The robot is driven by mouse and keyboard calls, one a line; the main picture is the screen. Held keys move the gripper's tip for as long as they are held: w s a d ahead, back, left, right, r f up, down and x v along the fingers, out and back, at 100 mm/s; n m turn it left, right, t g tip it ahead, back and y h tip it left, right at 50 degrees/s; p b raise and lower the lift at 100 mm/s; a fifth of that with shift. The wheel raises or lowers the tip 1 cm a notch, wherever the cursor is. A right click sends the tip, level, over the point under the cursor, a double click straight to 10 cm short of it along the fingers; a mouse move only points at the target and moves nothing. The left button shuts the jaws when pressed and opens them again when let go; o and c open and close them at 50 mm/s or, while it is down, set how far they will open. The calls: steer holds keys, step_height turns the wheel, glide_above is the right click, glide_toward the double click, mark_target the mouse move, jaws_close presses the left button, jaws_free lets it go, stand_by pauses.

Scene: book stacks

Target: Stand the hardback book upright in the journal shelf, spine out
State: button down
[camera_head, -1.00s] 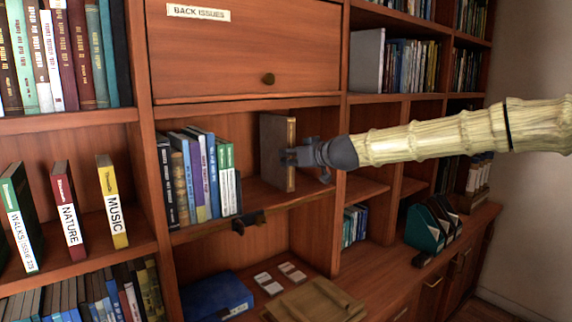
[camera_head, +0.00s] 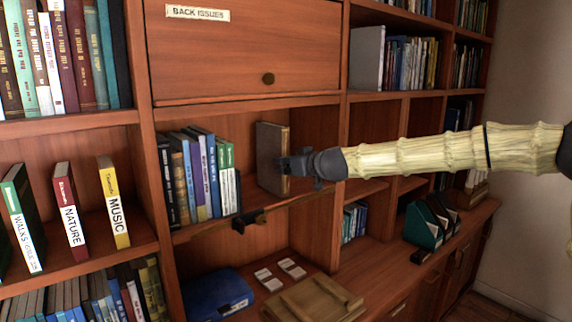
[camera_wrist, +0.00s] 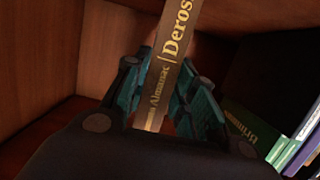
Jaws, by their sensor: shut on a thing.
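The hardback book (camera_head: 268,150) is dark brown and stands upright on the shelf under the "BACK ISSUES" door. My gripper (camera_head: 290,165) reaches in from the right and is shut on the book. In the wrist view, the book's spine (camera_wrist: 176,60) with gold lettering faces the camera, between the teal finger pads of my gripper (camera_wrist: 168,100). The book's lower edge is at or very near the shelf board; contact cannot be made out.
The row of upright books (camera_head: 200,175) fills the left of the compartment. A dark clip-like piece (camera_head: 250,220) sits at the shelf's front edge. The closed door (camera_head: 250,50) is above. A blue box (camera_head: 215,293) and a wooden tray (camera_head: 312,300) lie below.

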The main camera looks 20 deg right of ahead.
steer(key=shift+a, duration=0.1)
steer(key=c, duration=1.2)
jaws_free()
steer(key=shift+o, duration=0.2)
steer(key=shift+s, duration=0.15)
steer(key=b+v, duration=0.2)
steer(key=v, duration=0.9)
steer(key=shift+s+b, duration=0.3)
steer(key=shift+s, duration=0.1)
steer(key=shift+r, duration=0.1)
